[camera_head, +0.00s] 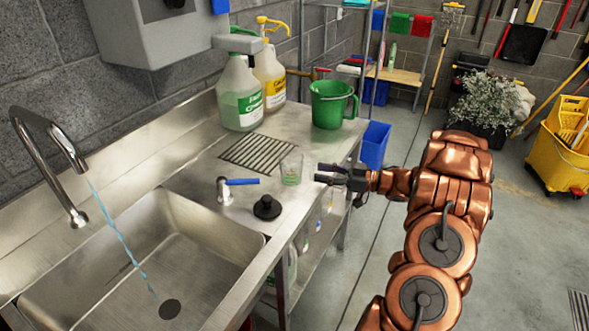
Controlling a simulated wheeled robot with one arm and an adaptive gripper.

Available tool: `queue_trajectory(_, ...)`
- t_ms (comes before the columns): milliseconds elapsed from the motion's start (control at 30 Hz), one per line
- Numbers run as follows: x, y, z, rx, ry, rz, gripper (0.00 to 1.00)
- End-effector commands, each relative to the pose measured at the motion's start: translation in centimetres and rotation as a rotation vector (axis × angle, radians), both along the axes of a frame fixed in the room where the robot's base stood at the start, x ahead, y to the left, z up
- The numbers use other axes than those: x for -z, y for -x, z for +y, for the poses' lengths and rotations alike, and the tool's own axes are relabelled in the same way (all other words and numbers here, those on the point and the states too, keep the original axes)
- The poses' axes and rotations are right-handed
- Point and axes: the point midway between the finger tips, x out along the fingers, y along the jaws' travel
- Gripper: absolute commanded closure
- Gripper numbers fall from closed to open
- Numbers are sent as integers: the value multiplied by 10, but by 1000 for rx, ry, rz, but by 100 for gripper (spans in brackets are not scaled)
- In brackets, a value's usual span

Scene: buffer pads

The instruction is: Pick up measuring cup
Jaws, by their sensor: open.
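A small clear measuring cup (291,169) with green markings stands upright on the steel counter, just right of the drain grate. My gripper (322,173) is at the counter's right edge, just right of the cup, with its fingers pointing left toward it. The jaws are open and appear empty. A small gap shows between the fingertips and the cup. My copper-coloured arm comes in from the lower right.
A green bucket (331,105) stands behind the gripper on the counter. Two chemical jugs, one green-labelled (240,95) and one yellow (269,77), stand at the back. A black stopper (267,207) and a blue-handled valve (226,188) are near the cup. The sink (150,255) is front left.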

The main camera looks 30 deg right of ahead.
Motion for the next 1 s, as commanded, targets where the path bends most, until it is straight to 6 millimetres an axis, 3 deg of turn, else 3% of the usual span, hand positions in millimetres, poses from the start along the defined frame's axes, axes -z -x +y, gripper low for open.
queue_trajectory(233,-5,-21,22,-4,-1,-3,57)
queue_trajectory(633,-3,-26,27,-1,1,-2,58)
queue_trajectory(1000,-3,-26,27,-1,0,-1,97)
